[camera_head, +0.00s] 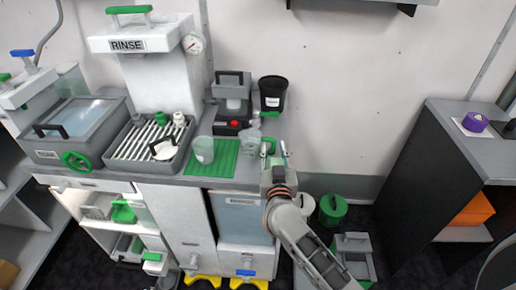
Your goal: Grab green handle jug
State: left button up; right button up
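A small pale, see-through vessel (256,123) with a green piece at its upper right stands at the counter's right end, in front of the black bin. It looks like the green handle jug, but it is too small to be sure. My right gripper (275,150) is just in front of it, at the counter's right edge. Its two fingers point up in the picture and stand apart, with green showing at them. I see nothing clearly held between them. My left gripper is not in view.
Behind are a black bin (273,92) and a grey machine with a red button (232,110). A grey sink with a slatted rack (150,143) is left. Green-lidded and grey containers stand on the floor right of the counter.

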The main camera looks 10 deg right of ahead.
jog(key=shift+w+d, duration=0.2)
jog(key=shift+w, duration=0.6)
grip_shut()
jog(key=shift+r, duration=0.25)
